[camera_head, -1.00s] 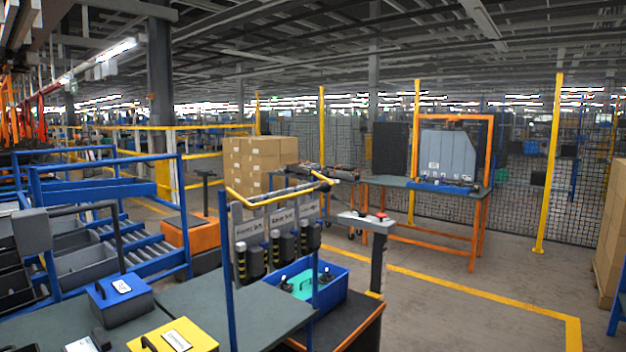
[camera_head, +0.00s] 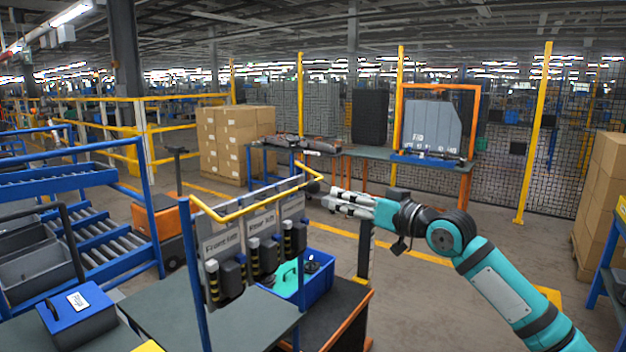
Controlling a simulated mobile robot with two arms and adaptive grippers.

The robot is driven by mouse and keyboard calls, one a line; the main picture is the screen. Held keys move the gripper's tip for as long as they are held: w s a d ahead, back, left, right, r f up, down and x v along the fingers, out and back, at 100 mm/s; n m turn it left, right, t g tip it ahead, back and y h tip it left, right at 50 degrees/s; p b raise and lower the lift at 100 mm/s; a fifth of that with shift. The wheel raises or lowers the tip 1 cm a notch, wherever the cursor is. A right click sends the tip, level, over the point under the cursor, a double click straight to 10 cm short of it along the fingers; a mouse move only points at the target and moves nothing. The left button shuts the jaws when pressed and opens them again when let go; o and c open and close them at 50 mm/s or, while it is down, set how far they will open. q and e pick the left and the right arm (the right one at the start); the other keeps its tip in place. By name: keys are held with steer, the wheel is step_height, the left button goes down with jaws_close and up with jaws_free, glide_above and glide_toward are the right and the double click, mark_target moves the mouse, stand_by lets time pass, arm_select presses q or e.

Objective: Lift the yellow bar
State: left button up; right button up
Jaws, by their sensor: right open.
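The yellow bar (camera_head: 262,205) runs along the top of a blue-post rack in the middle of the view, with bent ends at left and right. Grey panels with printed labels hang below it. My right gripper (camera_head: 326,200) comes in from the right on a teal arm. Its pale fingers point left, open and empty, near the bar's right end. It looks apart from the bar; the exact depth gap is hard to tell. My left gripper is not in view.
A blue bin (camera_head: 318,284) with a teal item stands on the bench below the rack. A blue box (camera_head: 78,312) lies at the lower left. An orange-framed table (camera_head: 405,157) stands behind. Floor at the right is mostly free.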

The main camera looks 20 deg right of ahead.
mark_target(318, 188)
steer(key=p+x, duration=0.1)
steer(key=x, duration=0.3)
steer(key=shift+w, duration=0.4)
steer(key=p+x, duration=0.2)
steer(key=x, duration=0.3)
steer(key=shift+w+a, duration=0.15)
steer(key=shift+w, duration=0.2)
steer(key=shift+w+a+f, duration=0.2)
steer(key=shift+w+a, duration=0.05)
steer(key=shift+w, duration=0.3)
jaws_close()
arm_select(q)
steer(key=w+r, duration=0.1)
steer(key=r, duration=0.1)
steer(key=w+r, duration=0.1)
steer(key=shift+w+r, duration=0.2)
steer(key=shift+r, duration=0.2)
arm_select(e)
steer(key=shift+w, duration=0.1)
